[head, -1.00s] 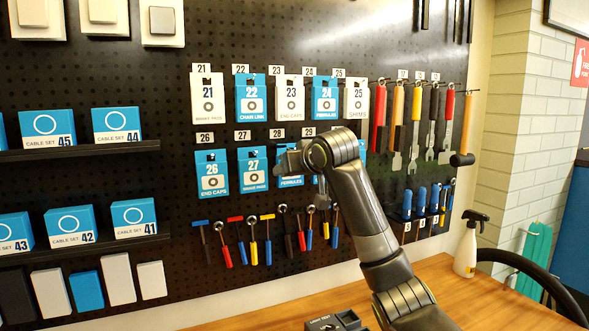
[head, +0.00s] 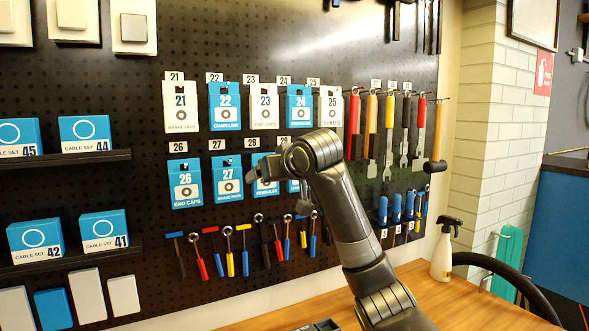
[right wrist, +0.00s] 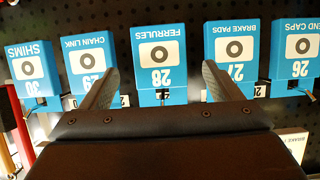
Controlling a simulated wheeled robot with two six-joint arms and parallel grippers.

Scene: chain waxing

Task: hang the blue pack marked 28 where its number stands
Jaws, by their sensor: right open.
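The blue pack marked 28, labelled Ferrules, hangs on the pegboard's lower row in the right wrist view (right wrist: 158,55), where it appears upside down. In the head view it (head: 267,192) is mostly hidden behind my right gripper (head: 258,172). Its number tag 28 (head: 249,143) stands just above. In the right wrist view my right gripper (right wrist: 160,70) is open, one finger on each side of pack 28, not closed on it. A hook tip shows at the pack's hang hole. My left gripper is out of view.
Blue pack 27 (right wrist: 233,50) and pack 29 (right wrist: 89,65) hang close on either side. A row of packs 21 to 25 (head: 225,106) hangs above. Small tools (head: 230,250) hang below. A spray bottle (head: 445,250) stands on the wooden table (head: 420,290).

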